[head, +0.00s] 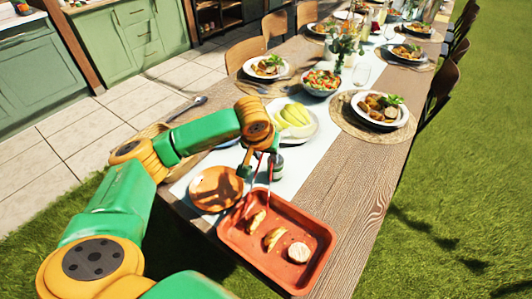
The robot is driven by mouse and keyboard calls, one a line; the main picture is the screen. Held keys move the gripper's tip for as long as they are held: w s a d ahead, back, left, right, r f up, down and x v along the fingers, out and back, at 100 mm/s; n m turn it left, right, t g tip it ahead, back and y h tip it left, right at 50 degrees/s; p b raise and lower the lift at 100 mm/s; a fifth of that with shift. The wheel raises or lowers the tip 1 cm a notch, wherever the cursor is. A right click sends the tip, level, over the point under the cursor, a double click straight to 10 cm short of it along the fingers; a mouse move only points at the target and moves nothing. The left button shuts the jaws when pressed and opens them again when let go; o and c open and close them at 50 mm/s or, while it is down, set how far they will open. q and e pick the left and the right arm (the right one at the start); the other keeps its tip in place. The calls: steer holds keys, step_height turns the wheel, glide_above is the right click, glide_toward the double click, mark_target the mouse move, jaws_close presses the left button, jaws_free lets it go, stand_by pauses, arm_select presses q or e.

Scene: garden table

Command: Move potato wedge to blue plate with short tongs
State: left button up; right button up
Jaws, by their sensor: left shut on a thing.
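My left gripper (258,168) is shut on the short tongs (250,188), which hang down over the red tray (234,243). The tongs' thin tips reach close to the upper potato wedge (257,217) in the tray; I cannot tell whether they touch or grip it. A second wedge (273,238) lies just below and right of it, apart from the tongs. No plate is clearly blue; a pale, perhaps bluish rim shows partly hidden behind my left forearm. My right gripper is not in view.
A pale round piece (299,252) lies in the tray. A brown plate (213,190) is left of the tongs. A plate of yellow-green fruit (294,117), a salad bowl (321,82) and a filled dinner plate (381,109) stand beyond. Bare wood (345,190) is clear at right.

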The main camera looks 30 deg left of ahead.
arm_select(q)
step_height(320, 180, down, 6)
steer(key=b, duration=0.4)
steer(key=shift+r, duration=0.15)
steer(key=shift+c, duration=0.3)
jaws_close()
step_height(320, 180, up, 12)
steer(key=p, duration=0.9)
steer(key=shift+w, duration=0.1)
